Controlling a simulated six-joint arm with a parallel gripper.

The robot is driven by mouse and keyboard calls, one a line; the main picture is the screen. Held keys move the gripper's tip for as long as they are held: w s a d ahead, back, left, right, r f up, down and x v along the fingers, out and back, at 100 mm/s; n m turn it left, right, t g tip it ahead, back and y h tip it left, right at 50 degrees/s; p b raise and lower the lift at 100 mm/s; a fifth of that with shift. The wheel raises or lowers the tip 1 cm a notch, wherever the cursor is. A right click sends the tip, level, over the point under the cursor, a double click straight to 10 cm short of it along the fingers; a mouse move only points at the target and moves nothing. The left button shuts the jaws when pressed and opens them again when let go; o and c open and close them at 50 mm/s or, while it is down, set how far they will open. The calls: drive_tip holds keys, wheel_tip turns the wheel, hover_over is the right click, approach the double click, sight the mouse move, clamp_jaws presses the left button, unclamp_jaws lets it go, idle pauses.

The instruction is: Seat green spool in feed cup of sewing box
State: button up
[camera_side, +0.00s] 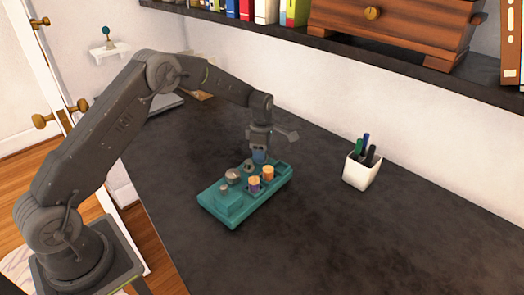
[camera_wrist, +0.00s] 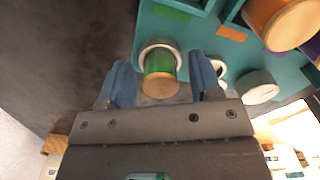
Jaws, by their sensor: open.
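The teal sewing box (camera_side: 228,209) lies on the dark desktop, and part of it shows at the top of the wrist view (camera_wrist: 213,45). The green spool (camera_wrist: 158,62) has a tan end facing the wrist camera. Its far end appears to sit inside a pale round ring, the cup (camera_wrist: 146,48), on the box. My gripper (camera_wrist: 160,66) is open, with one blue finger on each side of the spool and a visible gap to both. In the side view my gripper (camera_side: 259,156) is low over the box's back edge and hides the green spool.
An orange spool (camera_side: 268,172) and a purple spool (camera_side: 254,184) stand on the box close to my gripper. A grey round piece (camera_wrist: 259,87) is right of my fingers. A white pen cup (camera_side: 361,170) stands to the right. The front desktop is clear.

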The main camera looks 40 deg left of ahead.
wheel_tip(320, 180, up, 13)
drive_tip(key=s+d+r+m+t, duration=0.1)
drive_tip(key=s+d+r+m, duration=0.2)
drive_tip(key=s+r+m, duration=0.5)
drive_tip(key=s+d+r+m+t, duration=0.2)
drive_tip(key=s+d+r+m, duration=0.15)
drive_tip(key=s+r, duration=0.4)
drive_tip(key=s+d+f+m+t, duration=0.1)
drive_tip(key=s+f+m, duration=0.1)
drive_tip(key=s+m, duration=0.4)
drive_tip(key=s+d+f+m+t, duration=0.1)
drive_tip(key=s+m, duration=0.6)
drive_tip(key=s, duration=0.6)
drive_tip(key=shift+f+t, duration=0.3)
drive_tip(key=shift+f, duration=0.05)
